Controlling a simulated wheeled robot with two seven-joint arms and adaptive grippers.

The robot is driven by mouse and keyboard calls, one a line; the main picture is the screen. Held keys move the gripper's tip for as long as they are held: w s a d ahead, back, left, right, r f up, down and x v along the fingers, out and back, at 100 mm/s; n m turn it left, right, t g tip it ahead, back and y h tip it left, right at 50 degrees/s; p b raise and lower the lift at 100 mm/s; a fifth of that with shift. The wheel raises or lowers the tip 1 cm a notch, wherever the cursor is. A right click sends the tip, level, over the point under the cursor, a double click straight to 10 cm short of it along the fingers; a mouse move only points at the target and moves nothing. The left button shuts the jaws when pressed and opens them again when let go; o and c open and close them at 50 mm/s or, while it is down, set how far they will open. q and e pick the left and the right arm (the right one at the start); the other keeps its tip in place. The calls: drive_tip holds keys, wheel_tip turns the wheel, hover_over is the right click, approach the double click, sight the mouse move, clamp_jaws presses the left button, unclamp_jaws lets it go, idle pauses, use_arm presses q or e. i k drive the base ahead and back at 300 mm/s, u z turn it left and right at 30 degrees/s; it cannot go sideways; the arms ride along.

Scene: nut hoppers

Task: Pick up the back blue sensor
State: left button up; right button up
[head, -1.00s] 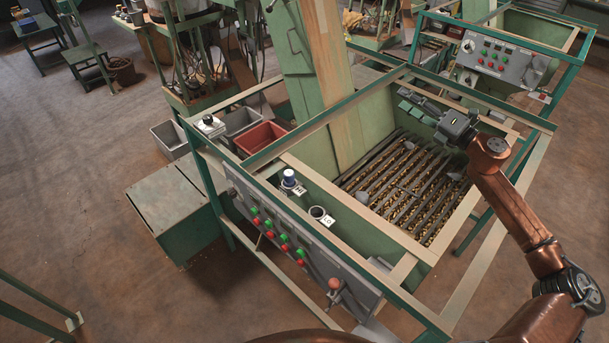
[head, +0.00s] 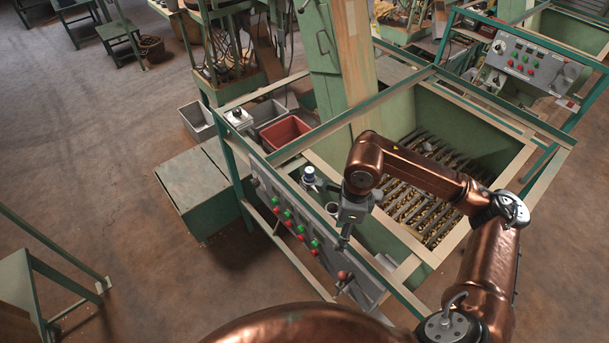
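The blue sensor (head: 309,173), a small blue-topped cylinder with a white band, stands upright in the back holder on the beam along the hopper's near left side. A ring-shaped front holder (head: 331,209) is on the same beam, nearer me, and no blue top shows in it. My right gripper (head: 343,243) hangs from the copper arm to the right of and nearer than the blue sensor, close beside the front holder and apart from the sensor. Its fingers are small and dark, and I cannot tell whether they are open. My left gripper is not in view.
A control panel (head: 290,222) with red and green buttons and a red-knobbed lever runs below the beam. A red bin (head: 286,132) and grey bins sit behind the sensor. The hopper (head: 470,105) with nuts on its slats lies right. A teal frame rail crosses overhead.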

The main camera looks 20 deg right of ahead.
sight(310, 173)
drive_tip(key=i, duration=1)
